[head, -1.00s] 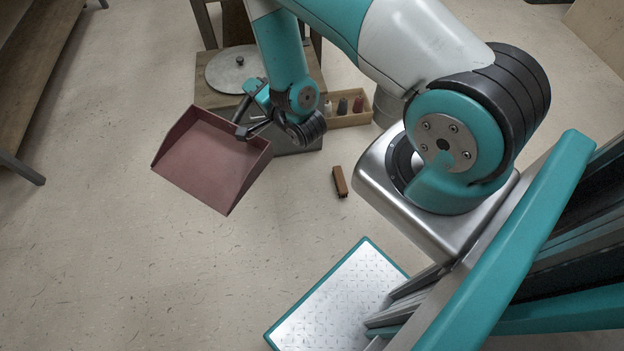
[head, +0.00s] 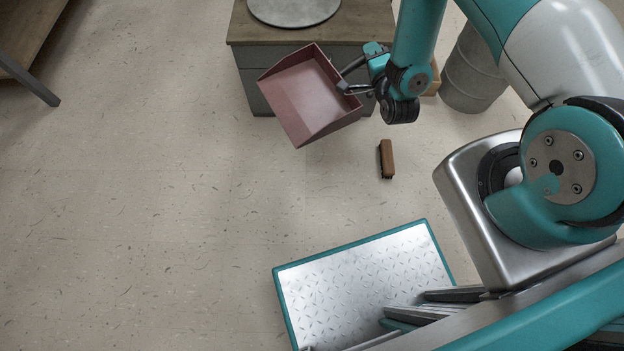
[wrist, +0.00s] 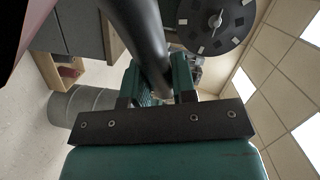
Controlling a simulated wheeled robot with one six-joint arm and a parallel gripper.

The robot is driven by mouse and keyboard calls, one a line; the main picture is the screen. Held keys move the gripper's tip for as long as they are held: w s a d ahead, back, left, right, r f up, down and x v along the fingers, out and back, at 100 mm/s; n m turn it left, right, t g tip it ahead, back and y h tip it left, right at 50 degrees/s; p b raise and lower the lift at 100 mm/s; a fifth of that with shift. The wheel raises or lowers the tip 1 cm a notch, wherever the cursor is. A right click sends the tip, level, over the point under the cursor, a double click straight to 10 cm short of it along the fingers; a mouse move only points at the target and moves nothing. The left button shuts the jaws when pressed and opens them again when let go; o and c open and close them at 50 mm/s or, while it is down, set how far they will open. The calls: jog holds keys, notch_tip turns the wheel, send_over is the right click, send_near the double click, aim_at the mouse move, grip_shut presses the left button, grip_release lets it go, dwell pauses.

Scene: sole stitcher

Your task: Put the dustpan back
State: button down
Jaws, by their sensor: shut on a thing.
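The dustpan (head: 308,98) is dull red with a dark handle and hangs in the air in the head view, in front of the grey cabinet. My gripper (head: 362,88) is at its right side, shut on the handle. In the wrist view the dark handle (wrist: 146,40) runs up between the jaws of my gripper (wrist: 158,88). A bit of the pan shows at the top left corner there. The pan is tilted, its open inside facing the head camera. The gripped part of the handle is hidden by the jaws.
A wooden-topped cabinet (head: 335,25) with a round metal disc (head: 294,8) stands behind the dustpan. A metal drum (head: 472,72) stands to its right. A brown brush (head: 387,158) lies on the floor below my gripper. The floor at left is clear; a bench (head: 28,45) edges it.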

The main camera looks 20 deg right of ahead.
jog(key=shift+m+h, duration=0.6)
jog(key=shift+h, duration=0.2)
jog(key=d+f+b, duration=0.1)
jog(key=f+b, duration=1)
jog(key=f, duration=0.6)
jog(key=d+f+b, duration=0.1)
jog(key=f+b, duration=1.1)
jog(key=f, duration=0.5)
jog(key=w+d+f+b, duration=0.1)
jog(key=f+b, duration=1)
jog(key=f, duration=0.6)
jog(key=shift+w+f+b, duration=0.1)
jog(key=shift+b, duration=0.3)
jog(key=c, duration=1.3)
grip_release()
jog(key=o, duration=0.4)
